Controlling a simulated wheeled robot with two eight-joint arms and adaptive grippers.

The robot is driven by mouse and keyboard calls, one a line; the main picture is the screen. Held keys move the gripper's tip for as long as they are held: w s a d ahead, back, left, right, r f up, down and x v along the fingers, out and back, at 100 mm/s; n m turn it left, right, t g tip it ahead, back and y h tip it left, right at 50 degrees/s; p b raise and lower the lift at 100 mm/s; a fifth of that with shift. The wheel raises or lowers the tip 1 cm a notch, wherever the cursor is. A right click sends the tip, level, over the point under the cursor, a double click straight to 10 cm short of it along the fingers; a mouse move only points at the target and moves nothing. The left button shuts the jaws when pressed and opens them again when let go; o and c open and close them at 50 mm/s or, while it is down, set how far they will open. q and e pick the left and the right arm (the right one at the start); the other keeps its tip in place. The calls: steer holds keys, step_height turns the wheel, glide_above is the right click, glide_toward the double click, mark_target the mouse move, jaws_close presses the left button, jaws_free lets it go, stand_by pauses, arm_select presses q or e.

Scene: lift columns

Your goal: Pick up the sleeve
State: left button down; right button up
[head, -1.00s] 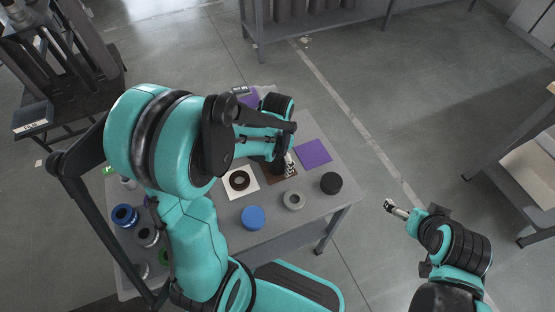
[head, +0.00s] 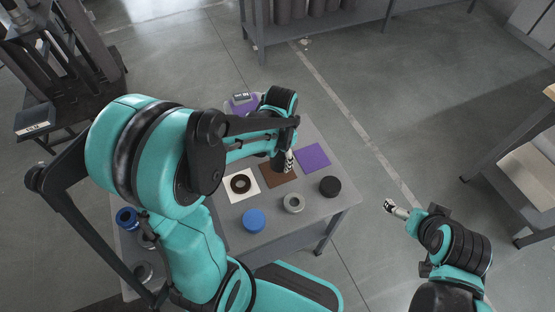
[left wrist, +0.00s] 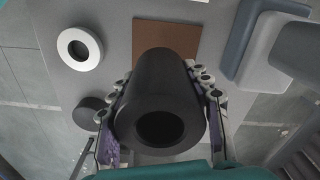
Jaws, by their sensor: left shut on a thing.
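The black sleeve (left wrist: 160,95), a thick dark cylinder with a round bore, is between the two fingers of my left gripper (left wrist: 160,110) in the left wrist view. The fingers are shut on its sides, and its open end faces the camera. In the head view my left gripper (head: 288,160) is over the table by the brown mat (head: 279,174); the sleeve is mostly hidden there by the gripper and arm. The brown mat also shows behind the sleeve in the left wrist view (left wrist: 166,34). My right gripper (head: 393,207) is off the table, too small to read.
On the grey table are a purple mat (head: 313,156), a white mat (head: 250,195) with a dark ring (head: 240,184), a blue disc (head: 253,220), a grey ring (head: 293,202) and a black disc (head: 330,186). Grey bins (left wrist: 258,50) stand at right in the wrist view.

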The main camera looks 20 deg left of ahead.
arm_select(q)
steer(key=s+d+r+p, duration=0.1)
steer(key=d+r+p, duration=0.6)
steer(key=d+r, duration=0.4)
steer(key=shift+r+p, duration=0.4)
steer(key=shift+r, duration=0.2)
steer(key=shift+f, duration=0.1)
